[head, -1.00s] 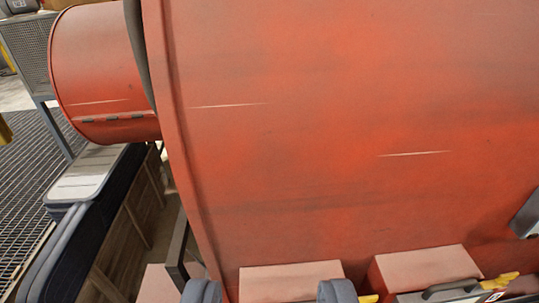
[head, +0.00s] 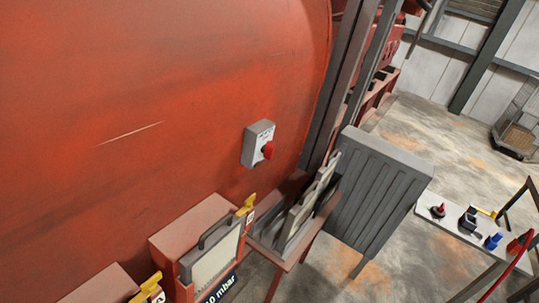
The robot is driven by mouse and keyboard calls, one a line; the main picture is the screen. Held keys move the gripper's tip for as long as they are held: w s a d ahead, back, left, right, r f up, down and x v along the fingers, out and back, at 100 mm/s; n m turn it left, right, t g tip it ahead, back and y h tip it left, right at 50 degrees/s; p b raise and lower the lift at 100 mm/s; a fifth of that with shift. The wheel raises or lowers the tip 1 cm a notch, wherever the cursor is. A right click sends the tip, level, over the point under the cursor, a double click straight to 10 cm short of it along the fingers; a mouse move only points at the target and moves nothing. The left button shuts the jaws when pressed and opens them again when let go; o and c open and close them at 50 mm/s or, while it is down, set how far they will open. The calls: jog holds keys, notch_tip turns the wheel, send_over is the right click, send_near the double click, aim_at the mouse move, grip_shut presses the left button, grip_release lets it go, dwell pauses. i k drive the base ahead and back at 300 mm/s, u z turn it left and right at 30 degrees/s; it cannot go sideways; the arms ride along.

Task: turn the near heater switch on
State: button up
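The knob's set position is not clear. My gripper is not in view now, so its distance from the switch does not show.
A grey ribbed panel (head: 375,190) stands to the right. A bench (head: 457,222) with small tools is farther right, with open floor behind.

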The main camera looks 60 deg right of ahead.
aim_at(268, 150)
jog(key=k, duration=1.3)
jog(key=z, duration=0.45)
jog(key=i, duration=0.6)
jog(key=z, duration=0.75)
jog(key=i, duration=1)
jog(key=u, duration=0.05)
